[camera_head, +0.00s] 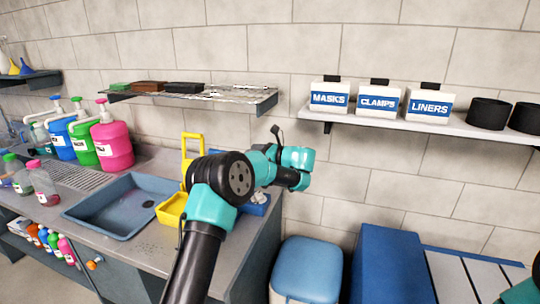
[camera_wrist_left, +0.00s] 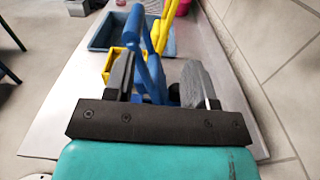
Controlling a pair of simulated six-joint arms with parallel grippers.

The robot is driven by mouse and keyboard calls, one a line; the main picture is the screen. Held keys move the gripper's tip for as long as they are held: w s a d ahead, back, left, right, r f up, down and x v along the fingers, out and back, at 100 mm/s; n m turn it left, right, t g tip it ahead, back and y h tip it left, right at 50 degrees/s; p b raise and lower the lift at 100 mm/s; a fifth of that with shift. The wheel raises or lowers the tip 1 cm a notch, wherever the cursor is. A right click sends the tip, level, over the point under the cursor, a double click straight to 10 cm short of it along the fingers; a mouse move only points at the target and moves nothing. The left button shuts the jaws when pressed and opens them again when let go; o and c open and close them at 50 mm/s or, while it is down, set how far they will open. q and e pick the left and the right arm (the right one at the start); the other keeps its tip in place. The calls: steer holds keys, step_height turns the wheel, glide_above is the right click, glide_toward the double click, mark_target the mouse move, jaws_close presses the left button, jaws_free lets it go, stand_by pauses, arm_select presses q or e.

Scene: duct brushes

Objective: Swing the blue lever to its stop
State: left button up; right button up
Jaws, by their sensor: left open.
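The blue lever (camera_wrist_left: 138,45) stands up from a blue body low between my fingers in the left wrist view; its top leans left. My left gripper (camera_wrist_left: 158,75) is open, with one grey finger on each side of the lever's lower part. I cannot tell whether either finger touches it. In the head view, my left arm hides the lever, and only part of a blue body (camera_head: 257,206) shows behind the arm. My right gripper is out of view; only a bit of my right arm shows at the lower right corner.
Pump bottles (camera_head: 112,147) stand at the left. A wall shelf (camera_head: 200,94) hangs above. A blue-topped bin (camera_head: 308,265) stands right of the counter.

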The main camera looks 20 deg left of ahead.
arm_select(q)
steer(key=d, duration=0.6)
steer(key=shift+w, duration=0.2)
